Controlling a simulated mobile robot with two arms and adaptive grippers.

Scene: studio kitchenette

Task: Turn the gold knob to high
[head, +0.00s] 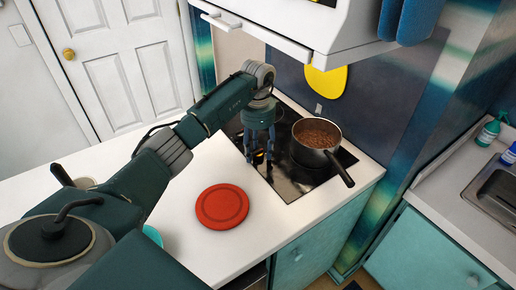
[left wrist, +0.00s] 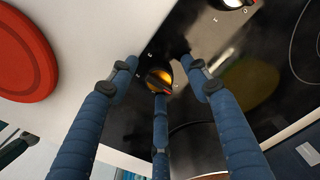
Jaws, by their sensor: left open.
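The gold knob (left wrist: 158,80) sits on the black cooktop close to its edge in the left wrist view, with small pale letters around it. It has a dark grip bar across a gold face, with a reddish mark at the bar's lower right end. In the head view the gold knob (head: 258,158) is small and partly hidden by my fingers. My left gripper (head: 260,158) points down over it. In the left wrist view the three blue fingers of my left gripper (left wrist: 158,72) are spread around the knob. Whether they touch it, I cannot tell. My right gripper does not show.
A pot of brown food (head: 317,134) stands on the cooktop, its handle toward the front right. A silver knob (left wrist: 232,3) is beside the gold one. A red disc (head: 222,206) lies on the white counter. A white hood (head: 310,25) overhangs the back.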

